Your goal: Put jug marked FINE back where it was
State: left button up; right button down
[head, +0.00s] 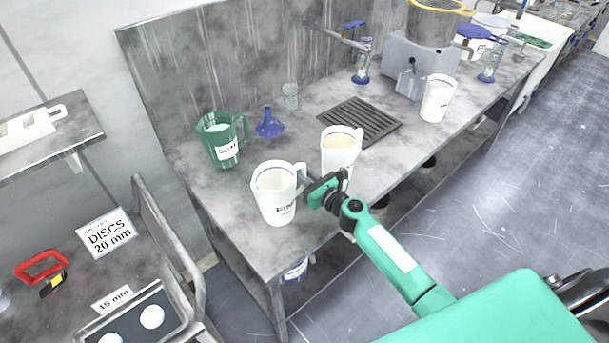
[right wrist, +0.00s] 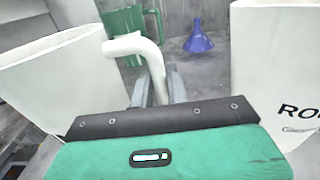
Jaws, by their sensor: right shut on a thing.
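A white jug (head: 275,200) with dark lettering, which looks like FINE but is small, is at the near left end of the steel bench. It is upright; I cannot tell whether its base touches the bench. My right gripper (head: 317,190) is to the right of this jug, shut on its handle. In the right wrist view the same jug (right wrist: 50,85) fills the left side, and its handle (right wrist: 150,62) runs down between the fingers (right wrist: 158,88). The lettering is turned away there. My left gripper is not in view.
A white jug of beige liquid (head: 340,150) stands close right; its lettering starts "RO" in the right wrist view (right wrist: 285,80). A green jug (head: 222,145), blue funnel (head: 268,124) and drain grate (head: 358,121) lie behind. Another white jug (head: 436,102) stands farther right.

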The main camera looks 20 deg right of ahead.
jog(key=c, duration=1.4)
grip_release()
jog(key=shift+f, duration=0.1)
jog(key=shift+r, duration=0.3)
jog(key=shift+b+v, duration=0.9)
jog(key=shift+v, duration=5.1)
